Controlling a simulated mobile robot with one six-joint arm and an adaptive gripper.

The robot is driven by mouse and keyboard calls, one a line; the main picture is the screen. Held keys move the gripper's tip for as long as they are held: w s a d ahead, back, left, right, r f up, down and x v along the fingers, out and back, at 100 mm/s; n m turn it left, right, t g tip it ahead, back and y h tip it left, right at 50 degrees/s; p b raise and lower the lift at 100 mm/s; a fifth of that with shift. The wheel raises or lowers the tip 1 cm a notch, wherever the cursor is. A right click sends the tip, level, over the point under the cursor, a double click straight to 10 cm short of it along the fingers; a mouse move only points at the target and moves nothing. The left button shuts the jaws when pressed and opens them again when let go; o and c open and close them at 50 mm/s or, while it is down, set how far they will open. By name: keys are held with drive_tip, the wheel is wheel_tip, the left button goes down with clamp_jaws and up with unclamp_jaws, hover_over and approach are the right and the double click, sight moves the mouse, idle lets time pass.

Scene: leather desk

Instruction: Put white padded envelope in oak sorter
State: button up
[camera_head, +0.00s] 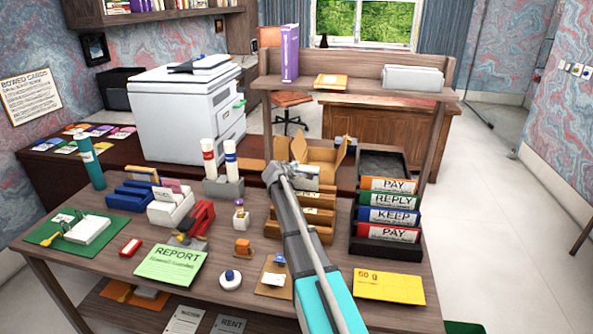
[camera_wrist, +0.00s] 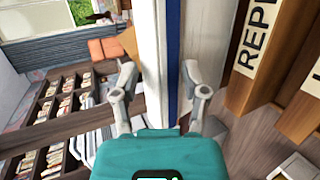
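The oak sorter (camera_head: 318,236) stands mid-desk, partly hidden behind my arm. My gripper (camera_head: 282,170) is over its back left part, by an open cardboard box. In the wrist view, my gripper (camera_wrist: 158,75) has its fingers on both sides of a white, blue-striped piece, which looks like the white padded envelope (camera_wrist: 149,45). It stretches away from the fingers, seen nearly edge-on. Wooden dividers of a sorter with a "REPL" label (camera_wrist: 255,40) are close on the right. In the head view, the envelope is mostly hidden by the gripper.
A black sorter (camera_head: 356,245) with PAY, REPLY and KEEP labels stands right of the oak one. The open cardboard box (camera_head: 323,154) is behind. A raised shelf (camera_head: 360,90) crosses the back. A white sorter (camera_head: 172,208), a red stapler (camera_head: 202,215) and small items lie left.

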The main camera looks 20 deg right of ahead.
drive_tip(key=p+v, duration=0.4)
drive_tip(key=v, duration=0.7)
drive_tip(key=shift+s, duration=0.1)
idle(0.5)
drive_tip(key=s+a+f+m+g+y, duration=0.3)
drive_tip(key=s+a, duration=0.2)
drive_tip(key=s, duration=0.6)
drive_tip(key=s+a+f+m+g+y, duration=0.3)
drive_tip(key=s+a, duration=0.3)
drive_tip(key=s, duration=0.5)
drive_tip(key=s+a+f+m+g+y, duration=0.3)
drive_tip(key=s+a+f, duration=0.2)
drive_tip(key=s, duration=0.7)
drive_tip(key=shift+a+m+y, duration=0.3)
drive_tip(key=shift+a+m, duration=0.1)
drive_tip(key=shift+a, duration=0.05)
drive_tip(key=shift+w, duration=0.1)
